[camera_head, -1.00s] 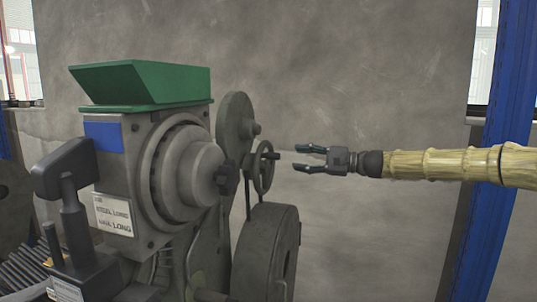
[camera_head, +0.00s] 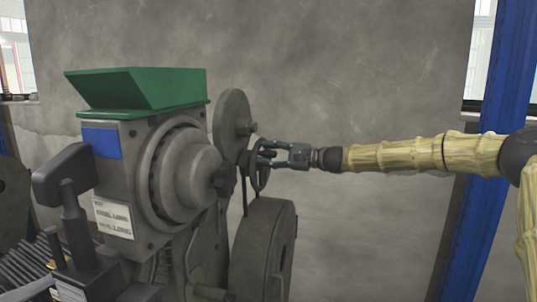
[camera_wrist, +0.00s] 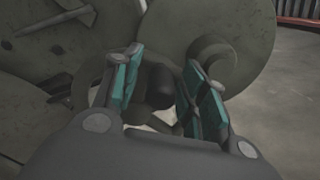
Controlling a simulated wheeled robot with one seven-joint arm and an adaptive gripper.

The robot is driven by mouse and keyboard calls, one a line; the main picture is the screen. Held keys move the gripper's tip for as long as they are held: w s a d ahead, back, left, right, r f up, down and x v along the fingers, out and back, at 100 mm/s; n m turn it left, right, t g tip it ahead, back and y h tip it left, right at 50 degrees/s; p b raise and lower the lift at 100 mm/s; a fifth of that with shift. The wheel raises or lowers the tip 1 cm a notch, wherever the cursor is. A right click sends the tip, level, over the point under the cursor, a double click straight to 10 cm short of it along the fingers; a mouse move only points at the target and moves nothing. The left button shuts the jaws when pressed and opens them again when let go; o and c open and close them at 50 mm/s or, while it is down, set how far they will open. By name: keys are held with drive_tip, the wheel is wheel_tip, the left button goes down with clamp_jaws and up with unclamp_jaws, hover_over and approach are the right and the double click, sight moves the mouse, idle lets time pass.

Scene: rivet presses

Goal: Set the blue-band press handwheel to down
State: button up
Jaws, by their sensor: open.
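The press (camera_head: 185,175) stands at the left of the head view, grey with a green hopper (camera_head: 145,90) on top and a blue band patch (camera_head: 102,141) on its side. Its small handwheel (camera_head: 259,178) is on the right side, below a round disc. My gripper (camera_head: 268,153) is at the handwheel from the right, with its fingers open. In the wrist view, the green-padded fingers (camera_wrist: 160,85) stand on either side of a dark rounded knob (camera_wrist: 159,84). I cannot tell whether they touch it. The fingers hide part of the handwheel in the head view.
A large flywheel (camera_head: 262,250) sits below the handwheel and a round disc (camera_head: 232,125) above it. A lever with a dark handle (camera_head: 65,175) is at the left front. A blue post (camera_head: 485,150) stands at the right. Bare wall lies behind.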

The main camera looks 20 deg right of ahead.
clamp_jaws()
drive_tip(key=shift+f+b, duration=0.15)
drive_tip(key=shift+b, duration=0.15)
